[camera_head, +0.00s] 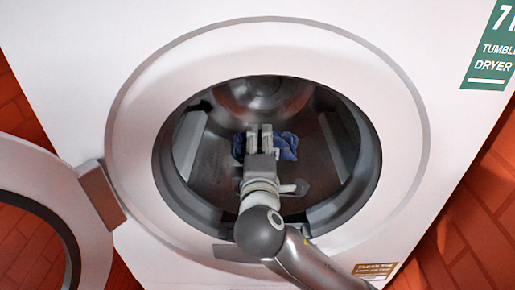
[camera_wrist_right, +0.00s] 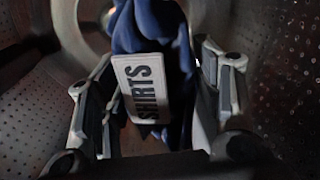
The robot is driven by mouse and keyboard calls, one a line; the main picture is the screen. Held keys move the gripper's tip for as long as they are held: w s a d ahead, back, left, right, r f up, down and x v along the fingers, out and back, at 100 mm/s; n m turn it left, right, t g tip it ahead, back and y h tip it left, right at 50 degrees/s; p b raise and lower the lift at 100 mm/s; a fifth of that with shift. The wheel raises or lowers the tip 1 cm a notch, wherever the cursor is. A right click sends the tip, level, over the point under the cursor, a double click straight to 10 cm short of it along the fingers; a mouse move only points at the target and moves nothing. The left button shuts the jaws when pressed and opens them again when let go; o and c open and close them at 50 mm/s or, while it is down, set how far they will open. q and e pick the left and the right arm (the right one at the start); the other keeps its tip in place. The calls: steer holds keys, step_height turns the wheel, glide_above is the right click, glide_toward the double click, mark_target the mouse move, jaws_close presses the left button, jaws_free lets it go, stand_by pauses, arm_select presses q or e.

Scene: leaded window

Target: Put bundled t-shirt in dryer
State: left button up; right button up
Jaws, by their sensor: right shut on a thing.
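The dryer (camera_head: 60,60) is white, and its round door (camera_head: 98,240) stands open at the left. The bundled t-shirt (camera_head: 286,147) is dark blue and lies inside the drum, at my right gripper's fingers. In the right wrist view the t-shirt (camera_wrist_right: 150,28) carries a white label reading SHIRTS (camera_wrist_right: 141,88). My right gripper (camera_head: 259,132) reaches through the opening into the drum and is shut on the t-shirt, which sits between its fingers (camera_wrist_right: 160,100). Part of the t-shirt is hidden behind the gripper. My left gripper is not in view.
The drum opening's rim (camera_head: 398,120) surrounds my right arm, with free room on both sides of the gripper. The perforated drum wall (camera_wrist_right: 275,90) shows close by in the right wrist view. The floor (camera_head: 480,215) is red tile.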

steer(key=shift+w+f, duration=0.2)
steer(key=shift+f, duration=0.15)
steer(key=shift+w+f, duration=0.15)
steer(key=shift+w, duration=0.1)
steer(key=shift+w+f, duration=0.1)
steer(key=shift+w, duration=0.1)
steer(key=shift+d, duration=0.1)
steer(key=o, duration=0.8)
steer(key=shift+s, duration=0.1)
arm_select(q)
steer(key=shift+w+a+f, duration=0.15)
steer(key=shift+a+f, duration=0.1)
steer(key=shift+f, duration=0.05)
arm_select(e)
steer(key=o, duration=0.4)
steer(key=shift+c, duration=0.2)
steer(key=shift+s, duration=0.1)
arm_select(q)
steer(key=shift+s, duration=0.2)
arm_select(e)
steer(key=s, duration=0.7)
steer(key=s+r, duration=0.1)
steer(key=s, duration=0.3)
steer(key=shift+s, duration=0.3)
